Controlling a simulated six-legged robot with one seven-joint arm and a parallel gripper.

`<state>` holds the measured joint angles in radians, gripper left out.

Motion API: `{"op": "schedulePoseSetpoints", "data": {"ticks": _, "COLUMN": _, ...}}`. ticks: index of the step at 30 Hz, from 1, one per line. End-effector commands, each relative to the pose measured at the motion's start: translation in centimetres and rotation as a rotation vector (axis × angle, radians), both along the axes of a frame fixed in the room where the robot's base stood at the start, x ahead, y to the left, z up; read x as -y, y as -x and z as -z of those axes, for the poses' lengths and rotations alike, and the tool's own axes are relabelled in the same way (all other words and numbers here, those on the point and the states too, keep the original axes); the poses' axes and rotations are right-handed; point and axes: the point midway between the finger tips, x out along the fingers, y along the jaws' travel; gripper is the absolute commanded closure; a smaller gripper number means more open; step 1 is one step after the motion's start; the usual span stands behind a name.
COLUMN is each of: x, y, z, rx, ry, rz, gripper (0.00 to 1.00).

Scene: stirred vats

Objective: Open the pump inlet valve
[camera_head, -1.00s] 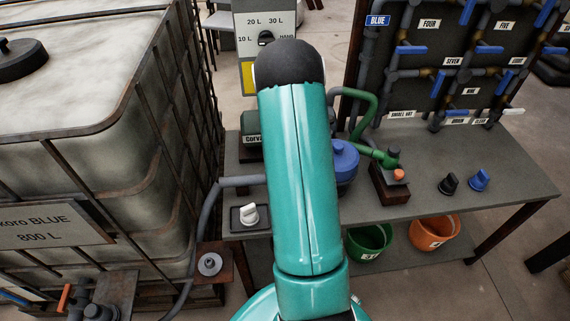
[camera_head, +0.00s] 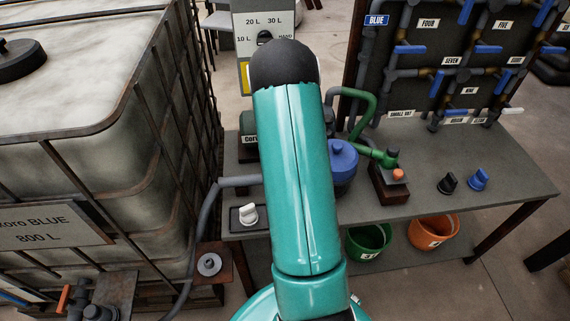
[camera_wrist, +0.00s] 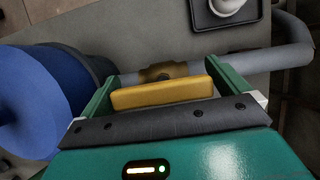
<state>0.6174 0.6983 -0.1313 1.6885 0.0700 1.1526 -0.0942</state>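In the wrist view a yellow lever (camera_wrist: 162,92) lies across the picture in front of a brass valve body (camera_wrist: 165,72) on a grey pipe (camera_wrist: 240,64). My gripper (camera_wrist: 160,82) has its two green fingers apart, one near each end of the lever. The lever lies between them; I cannot tell whether either finger touches it. In the head view my arm hides the valve and my gripper. The grey pipe (camera_head: 238,181) runs behind my arm there. The blue pump part (camera_head: 342,158) stands right of my arm and fills the wrist view's left side (camera_wrist: 40,95).
A white knob (camera_head: 249,213) sits in a dark tray at the table's left front. A caged vat (camera_head: 150,140) stands left of the table (camera_head: 430,203). A green pipe (camera_head: 372,112), black knob (camera_head: 447,184) and blue knob (camera_head: 478,179) are to the right.

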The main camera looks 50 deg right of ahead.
Motion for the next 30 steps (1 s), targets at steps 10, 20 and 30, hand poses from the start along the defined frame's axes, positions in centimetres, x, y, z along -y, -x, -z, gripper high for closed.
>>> {"op": "schedulePoseSetpoints", "data": {"ticks": 10, "x": 0.5, "y": -0.6, "z": -1.8, "rx": 0.002, "ry": 0.002, "rz": 0.002, "gripper": 0.00}}
{"op": "schedulePoseSetpoints", "data": {"ticks": 20, "x": 1.7, "y": -2.1, "z": -6.4, "rx": 0.001, "ry": 0.002, "rz": 0.001, "gripper": 0.00}}
{"op": "schedulePoseSetpoints", "data": {"ticks": 30, "x": 1.8, "y": -2.2, "z": -7.0, "rx": -0.001, "ry": 0.000, "rz": 0.001, "gripper": 0.00}}
